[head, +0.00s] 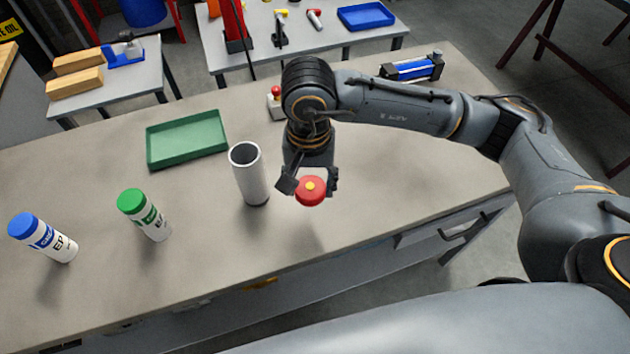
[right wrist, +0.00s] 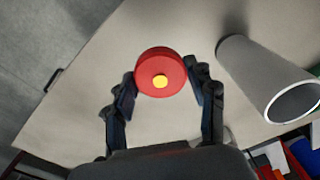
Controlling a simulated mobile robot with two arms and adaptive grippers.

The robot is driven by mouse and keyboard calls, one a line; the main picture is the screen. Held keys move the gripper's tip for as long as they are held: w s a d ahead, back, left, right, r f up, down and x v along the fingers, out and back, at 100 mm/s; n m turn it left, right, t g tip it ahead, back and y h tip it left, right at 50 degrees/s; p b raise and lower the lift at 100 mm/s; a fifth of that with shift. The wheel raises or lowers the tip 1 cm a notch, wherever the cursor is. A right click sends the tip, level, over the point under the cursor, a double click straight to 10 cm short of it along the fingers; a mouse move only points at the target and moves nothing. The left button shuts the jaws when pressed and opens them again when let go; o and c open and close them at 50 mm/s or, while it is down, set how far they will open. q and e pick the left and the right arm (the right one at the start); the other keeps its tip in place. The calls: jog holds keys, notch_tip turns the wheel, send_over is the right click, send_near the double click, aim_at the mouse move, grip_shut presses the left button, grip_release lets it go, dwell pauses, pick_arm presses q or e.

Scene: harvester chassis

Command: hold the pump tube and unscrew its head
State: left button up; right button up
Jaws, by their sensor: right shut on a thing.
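The pump tube (head: 248,175) is a light grey, open-topped cylinder standing upright on the workbench; its open end shows in the right wrist view (right wrist: 266,80). In the right wrist view, the fingers (right wrist: 160,84) grip the head from both sides. My left gripper is not in view.
On the workbench (head: 370,210) stand a blue-capped cartridge (head: 42,238), a green-capped cartridge (head: 144,214) and an empty green tray (head: 187,140). A blue cylinder device (head: 411,68) lies at the back right. Side tables with wooden blocks (head: 76,72) and tools stand behind.

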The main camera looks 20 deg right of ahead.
aim_at(314, 180)
jog(key=w+f, duration=0.1)
jog(key=w+d+f, duration=0.1)
jog(key=f, duration=0.1)
jog(key=w+d+f+p, duration=0.1)
jog(key=w+f, duration=0.1)
jog(key=shift+w+f, duration=0.1)
jog(key=shift+f, duration=0.15)
jog(key=f+p, duration=0.2)
jog(key=f, duration=0.1)
jog(key=shift+w+d, duration=0.15)
jog(key=shift+w, duration=0.05)
jog(key=shift+f, duration=0.25)
jog(key=shift+f, duration=0.1)
jog(key=shift+f+b, duration=0.15)
jog(key=shift+b, duration=0.15)
jog(key=o, duration=1.3)
